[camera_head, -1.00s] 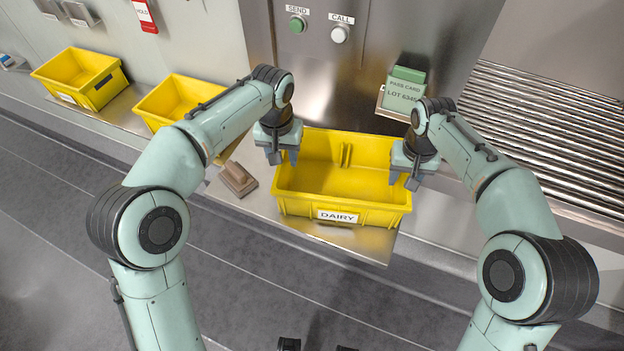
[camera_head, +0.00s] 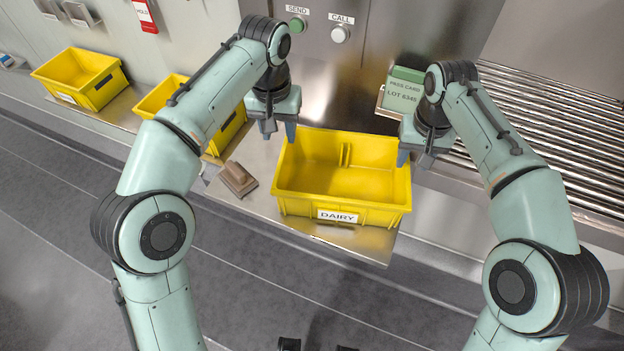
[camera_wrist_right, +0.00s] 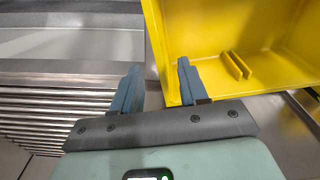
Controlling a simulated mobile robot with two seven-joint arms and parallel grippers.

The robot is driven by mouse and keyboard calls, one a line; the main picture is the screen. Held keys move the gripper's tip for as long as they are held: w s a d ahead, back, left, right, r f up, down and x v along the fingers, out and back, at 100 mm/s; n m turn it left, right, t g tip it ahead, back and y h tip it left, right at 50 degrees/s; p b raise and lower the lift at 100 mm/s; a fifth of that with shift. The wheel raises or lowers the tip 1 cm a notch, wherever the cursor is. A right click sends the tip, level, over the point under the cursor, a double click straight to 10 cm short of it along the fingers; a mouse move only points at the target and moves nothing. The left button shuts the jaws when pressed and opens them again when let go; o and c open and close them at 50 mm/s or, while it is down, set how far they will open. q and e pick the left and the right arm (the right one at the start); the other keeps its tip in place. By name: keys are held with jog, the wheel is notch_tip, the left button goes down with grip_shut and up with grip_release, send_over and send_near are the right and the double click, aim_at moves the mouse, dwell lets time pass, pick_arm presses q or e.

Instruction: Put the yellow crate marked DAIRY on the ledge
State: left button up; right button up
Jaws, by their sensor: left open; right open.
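The yellow crate marked DAIRY (camera_head: 338,214) stands upright and empty on the metal ledge (camera_head: 375,243), its label facing the front. It also shows in the right wrist view (camera_wrist_right: 215,30). My left gripper (camera_head: 279,133) is open and empty above the crate's back left corner, apart from it. My right gripper (camera_head: 412,160) is open and empty at the crate's right back corner, raised near the rim. In the right wrist view its fingers (camera_wrist_right: 155,88) are spread, one close to the crate wall; I cannot tell whether they touch.
A brown block (camera_head: 238,178) lies left of the DAIRY crate. SEND (camera_head: 297,25) and CALL (camera_head: 340,34) buttons are behind.

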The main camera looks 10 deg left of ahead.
notch_tip(320, 180, up, 4)
jog(key=shift+s+r, duration=0.1)
dwell(0.7)
